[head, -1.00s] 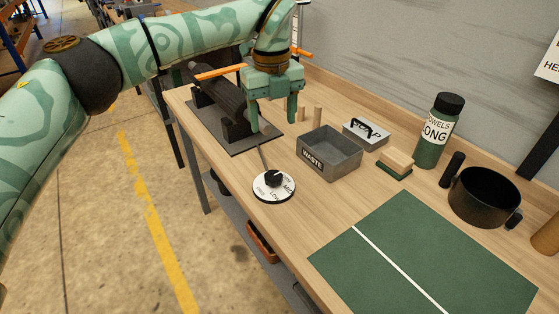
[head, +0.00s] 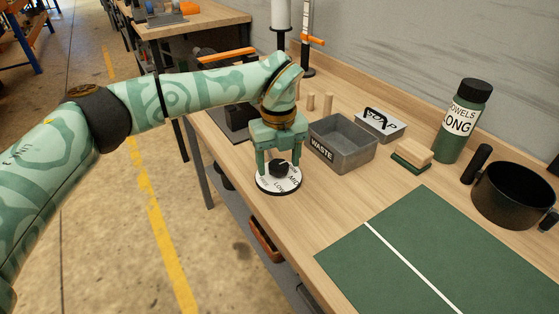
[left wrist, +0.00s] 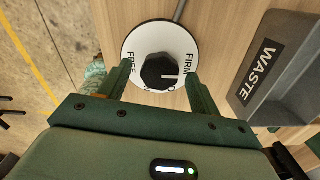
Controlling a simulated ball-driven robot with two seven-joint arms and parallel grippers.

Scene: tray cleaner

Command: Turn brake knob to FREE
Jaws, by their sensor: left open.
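The brake knob is a black knob (head: 279,169) on a round white dial (head: 277,188) near the table's front edge. In the left wrist view the knob (left wrist: 160,71) is dark and faceted, with a white mark toward its lower right. FREE reads on the dial's (left wrist: 150,35) left and FIRM on its right; the lower lettering is partly hidden. My left gripper (head: 279,166) is open and points down over the dial, one finger on each side of the knob. In the left wrist view gaps show between fingers and knob. My right gripper is not in view.
A grey WASTE bin (head: 343,143) stands just right of the gripper. A brush (head: 412,157), a green bottle (head: 463,120), a black pot (head: 512,193) and a green mat (head: 395,255) lie further right.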

